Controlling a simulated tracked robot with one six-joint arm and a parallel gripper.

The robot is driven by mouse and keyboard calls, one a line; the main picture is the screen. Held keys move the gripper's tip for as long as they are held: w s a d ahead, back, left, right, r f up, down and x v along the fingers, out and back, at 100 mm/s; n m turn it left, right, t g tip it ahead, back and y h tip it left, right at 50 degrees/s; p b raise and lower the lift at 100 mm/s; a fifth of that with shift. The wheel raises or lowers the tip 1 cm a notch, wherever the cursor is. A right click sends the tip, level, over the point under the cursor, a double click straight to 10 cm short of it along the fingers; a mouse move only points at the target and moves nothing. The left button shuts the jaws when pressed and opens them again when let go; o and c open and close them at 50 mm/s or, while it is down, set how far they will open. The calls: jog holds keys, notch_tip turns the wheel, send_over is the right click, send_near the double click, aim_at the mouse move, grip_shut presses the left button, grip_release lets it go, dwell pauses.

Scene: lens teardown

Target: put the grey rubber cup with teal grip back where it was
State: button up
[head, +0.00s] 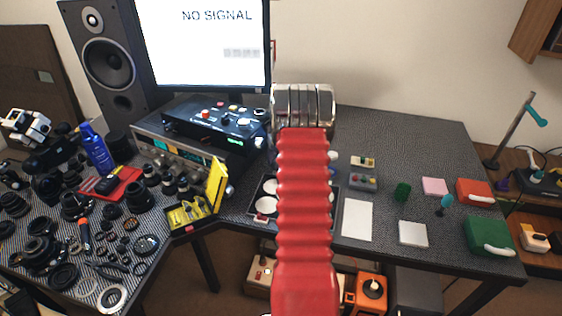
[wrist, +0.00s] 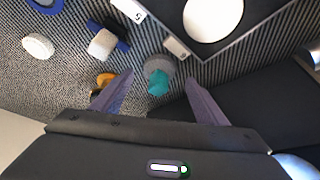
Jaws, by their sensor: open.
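The grey rubber cup with teal grip (wrist: 158,73) shows in the wrist view, on a dark ribbed surface just outside a black tray's edge. Its teal grip points towards my gripper. My gripper (wrist: 159,79) is open, with one finger on each side of the cup and a gap visible on both sides. Nothing is held. In the head view my red arm hides the gripper and the cup beside it. A small teal-topped item (head: 445,202) stands on the right table there; I cannot tell what it is.
The black tray (wrist: 255,32) with white discs lies close to the cup. An orange piece (wrist: 105,79), a white-and-blue block (wrist: 103,42) and a white round piece (wrist: 38,46) lie to the left. A white sheet (head: 357,219) lies right of my arm.

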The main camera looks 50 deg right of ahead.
jog(key=v, duration=0.7)
jog(key=shift+s+r, duration=0.1)
dwell(0.8)
jog(key=s+a+f+m+g+y, duration=0.15)
jog(key=s+a, duration=0.25)
jog(key=a, duration=0.4)
jog(key=s+a+r+n+t, duration=0.1)
jog(key=s+a+r, duration=0.3)
jog(key=a, duration=1.2)
jog(key=s+a+r+n+t, duration=0.1)
jog(key=s+a+r+n, duration=0.3)
jog(key=a+r, duration=0.6)
jog(key=s+a+r+n+t, duration=0.1)
jog(key=s+a+r+n, duration=0.2)
jog(key=a, duration=1.8)
notch_tip(320, 180, up, 4)
jog(key=s+y, duration=0.1)
jog(key=s, duration=0.1)
jog(key=shift+s+a, duration=0.4)
